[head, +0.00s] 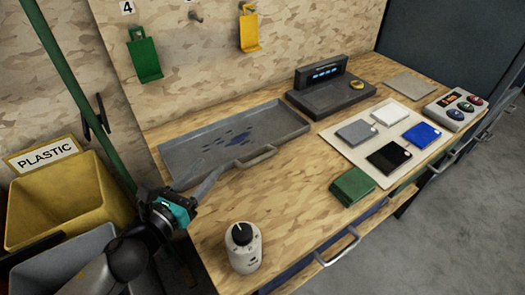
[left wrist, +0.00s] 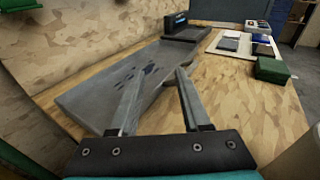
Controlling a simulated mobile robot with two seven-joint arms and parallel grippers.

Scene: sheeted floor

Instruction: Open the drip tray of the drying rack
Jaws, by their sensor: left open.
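The drip tray (head: 225,140) is a shallow grey metal tray with dark blue spots, lying flat on the wooden worktop. Its bar handle (head: 256,157) is on the front side, towards the right. My left gripper (head: 218,173) is open and empty at the tray's front edge, left of the handle in the head view. In the left wrist view the fingers (left wrist: 158,78) are spread, with the tray (left wrist: 105,90) behind and between them. The right finger hides part of the handle area; I cannot tell whether anything touches. No separate rack frame shows. My right gripper is not in view.
A white knob device (head: 243,248) stands on the worktop at the front. A green block (head: 352,186), a pale mat (head: 358,115) with several coloured tiles and a dark scale-like device (head: 332,92) lie to the right. Yellow bin (head: 65,205) stands left.

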